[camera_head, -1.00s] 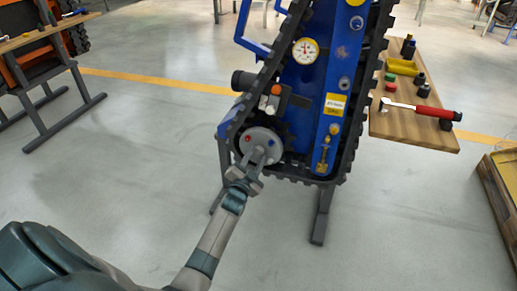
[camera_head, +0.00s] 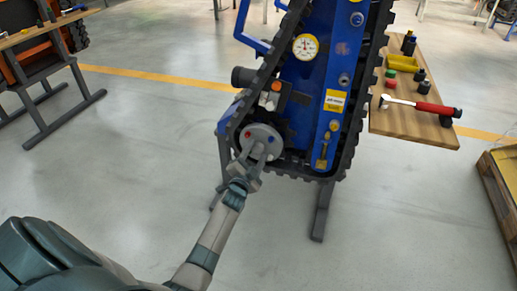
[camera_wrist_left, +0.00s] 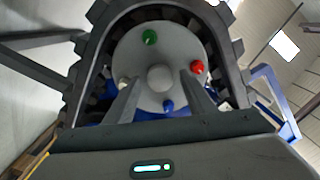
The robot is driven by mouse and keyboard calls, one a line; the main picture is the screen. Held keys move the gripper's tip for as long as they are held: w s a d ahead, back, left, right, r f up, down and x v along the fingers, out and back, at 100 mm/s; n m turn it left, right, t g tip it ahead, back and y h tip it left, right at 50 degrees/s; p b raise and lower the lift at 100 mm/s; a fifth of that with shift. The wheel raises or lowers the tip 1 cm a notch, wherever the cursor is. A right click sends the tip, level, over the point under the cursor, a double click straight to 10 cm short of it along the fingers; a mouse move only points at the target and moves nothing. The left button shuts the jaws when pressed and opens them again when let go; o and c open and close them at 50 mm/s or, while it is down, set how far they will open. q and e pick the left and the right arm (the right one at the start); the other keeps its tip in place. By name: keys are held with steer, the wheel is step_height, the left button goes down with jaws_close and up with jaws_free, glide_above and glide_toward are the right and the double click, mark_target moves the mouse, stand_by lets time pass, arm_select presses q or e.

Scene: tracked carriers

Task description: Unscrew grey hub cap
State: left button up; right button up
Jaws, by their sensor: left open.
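The grey hub cap (camera_head: 262,141) is a round disc at the lower end of the blue tracked carrier (camera_head: 305,90). In the left wrist view the hub cap (camera_wrist_left: 178,50) shows a raised round middle and green, red, blue and whitish knobs near its rim. My left gripper (camera_head: 258,158) is in front of the cap's lower part. In the left wrist view my left gripper (camera_wrist_left: 163,88) is open, its fingers either side of the raised middle. I cannot tell whether they touch it. My right gripper is not in view.
A wooden table (camera_head: 415,123) at the right holds a red-handled hammer (camera_head: 420,106), a yellow tray (camera_head: 402,63) and several small bottles. Black track (camera_head: 352,130) wraps the carrier, and a dark stand leg (camera_head: 321,212) is below. Open floor lies around it.

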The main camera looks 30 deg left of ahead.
arm_select(q)
steer(key=m, duration=0.4)
steer(key=shift+f+b, duration=0.1)
steer(key=shift+b, duration=0.2)
steer(key=shift+m, duration=1.2)
steer(key=m+b, duration=0.1)
steer(key=m, duration=0.8)
steer(key=shift+m, duration=0.4)
